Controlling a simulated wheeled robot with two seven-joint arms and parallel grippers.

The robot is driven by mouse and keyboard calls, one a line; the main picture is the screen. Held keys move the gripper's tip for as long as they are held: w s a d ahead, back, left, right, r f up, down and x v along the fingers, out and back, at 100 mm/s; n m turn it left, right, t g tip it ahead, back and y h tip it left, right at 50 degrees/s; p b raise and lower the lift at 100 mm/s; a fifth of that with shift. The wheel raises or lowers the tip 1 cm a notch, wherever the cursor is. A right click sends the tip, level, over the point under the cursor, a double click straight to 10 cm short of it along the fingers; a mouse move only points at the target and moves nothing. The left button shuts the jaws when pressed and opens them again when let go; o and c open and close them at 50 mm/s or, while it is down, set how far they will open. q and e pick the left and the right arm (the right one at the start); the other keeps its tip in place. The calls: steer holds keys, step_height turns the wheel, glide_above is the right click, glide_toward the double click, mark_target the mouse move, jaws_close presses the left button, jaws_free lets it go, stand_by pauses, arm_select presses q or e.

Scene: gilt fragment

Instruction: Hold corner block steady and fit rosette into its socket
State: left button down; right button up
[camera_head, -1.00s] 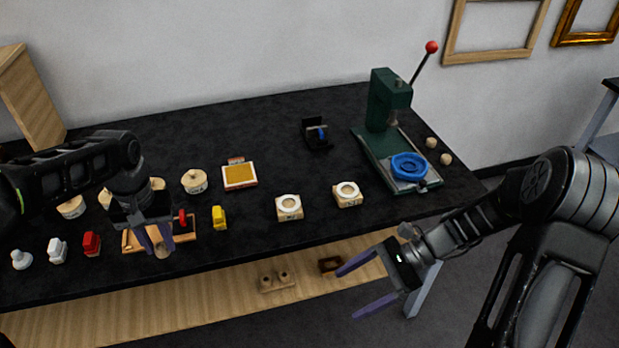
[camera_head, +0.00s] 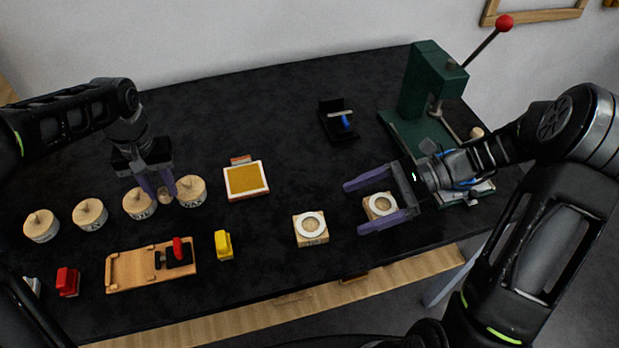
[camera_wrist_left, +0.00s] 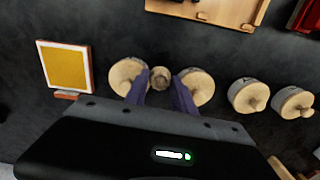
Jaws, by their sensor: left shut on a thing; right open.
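Two square wooden blocks with white rings on top, which look like the corner blocks, sit on the black table: a left block (camera_head: 310,229) and a right block (camera_head: 380,206). My right gripper (camera_head: 355,208) is open, its fingers on either side of the right block in the picture; I cannot tell whether they touch it. My left gripper (camera_head: 164,192) is shut on a small round wooden piece (camera_head: 166,196), which also shows between the fingers in the left wrist view (camera_wrist_left: 160,77). I cannot tell whether this piece is the rosette.
Several round tubs with knobbed wooden lids (camera_head: 90,214) stand around and left of my left gripper. A wooden tray (camera_head: 127,273), yellow block (camera_head: 224,245), red block (camera_head: 67,282) and yellow pad (camera_head: 245,180) lie nearby. A green press (camera_head: 430,80) stands back right. Table centre is clear.

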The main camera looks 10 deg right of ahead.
arm_select(q)
steer(key=shift+w+f, duration=0.1)
steer(key=shift+f, duration=0.1)
arm_select(e)
steer(key=shift+w, duration=0.1)
stand_by(0.4)
arm_select(q)
steer(key=shift+w+a+r, duration=0.25)
steer(key=shift+w, duration=0.05)
steer(key=shift+n, duration=0.9)
steer(key=d, duration=0.1)
steer(key=d+r, duration=0.1)
steer(key=d, duration=0.1)
steer(key=d+r, duration=0.1)
steer(key=shift+w+d+r, duration=0.15)
steer(key=shift+w+r, duration=0.1)
steer(key=s+d+r+n, duration=0.3)
steer(key=s+d, duration=0.1)
steer(key=d, duration=0.4)
steer(key=s+d+r+n, duration=0.4)
steer(key=s+d, duration=0.1)
steer(key=d, duration=0.4)
steer(key=s+d+r+n, duration=0.4)
steer(key=s+d, duration=0.1)
steer(key=d, duration=0.4)
steer(key=shift+r, duration=0.15)
